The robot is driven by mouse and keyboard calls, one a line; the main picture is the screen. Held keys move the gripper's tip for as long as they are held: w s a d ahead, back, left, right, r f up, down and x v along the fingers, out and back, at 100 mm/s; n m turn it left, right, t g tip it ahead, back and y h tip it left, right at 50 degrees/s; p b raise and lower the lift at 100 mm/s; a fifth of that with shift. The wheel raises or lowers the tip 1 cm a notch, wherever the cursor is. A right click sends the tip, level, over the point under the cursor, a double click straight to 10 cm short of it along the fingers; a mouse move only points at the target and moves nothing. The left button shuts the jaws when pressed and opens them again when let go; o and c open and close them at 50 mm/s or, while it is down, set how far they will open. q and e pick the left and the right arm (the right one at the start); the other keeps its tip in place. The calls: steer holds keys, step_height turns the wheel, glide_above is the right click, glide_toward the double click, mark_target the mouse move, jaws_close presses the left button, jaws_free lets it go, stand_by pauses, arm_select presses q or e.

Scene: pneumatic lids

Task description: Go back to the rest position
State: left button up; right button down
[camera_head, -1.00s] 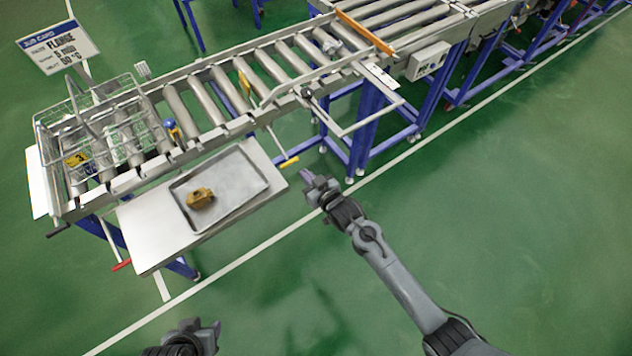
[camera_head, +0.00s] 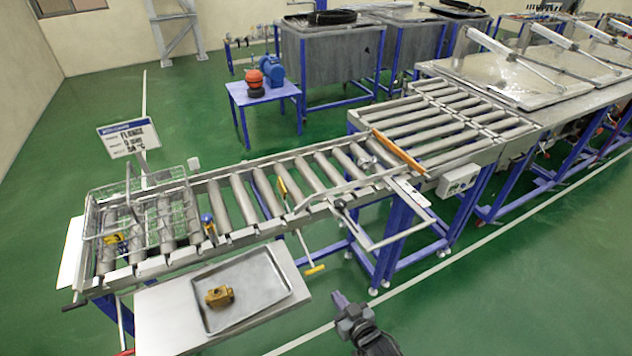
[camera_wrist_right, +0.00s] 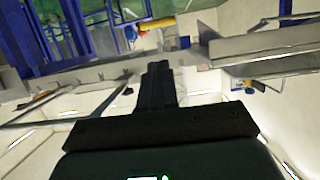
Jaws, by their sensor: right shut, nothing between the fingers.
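My right gripper (camera_head: 342,304) shows at the lower middle of the head view, over the green floor, to the right of the side table and apart from everything. Its fingers are shut and empty; the right wrist view shows them closed together (camera_wrist_right: 158,85). My left gripper is not in the head view now.
A roller conveyor (camera_head: 290,203) with a wire basket (camera_head: 150,215) runs across the scene. A side table (camera_head: 165,322) carries a metal tray (camera_head: 262,283) with a brass part (camera_head: 219,296). A yellow-handled lever (camera_head: 314,270) juts out near my right gripper. Green floor is free at lower right.

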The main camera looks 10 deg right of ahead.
steer(key=s+f+g, duration=0.1)
steer(key=s+f, duration=0.4)
steer(key=s, duration=0.1)
steer(key=s+d+r+g+h, duration=0.1)
steer(key=s+d+r+g, duration=0.25)
steer(key=s, duration=0.45)
steer(key=s+d+r+m+g+h+p, duration=0.1)
steer(key=s+d+r+g+h, duration=0.2)
steer(key=s, duration=0.5)
steer(key=s+d+r+g, duration=0.3)
steer(key=s+r, duration=0.2)
steer(key=s, duration=0.3)
step_height(320, 180, up, 22)
steer(key=p, duration=2.2)
steer(key=shift+w, duration=0.3)
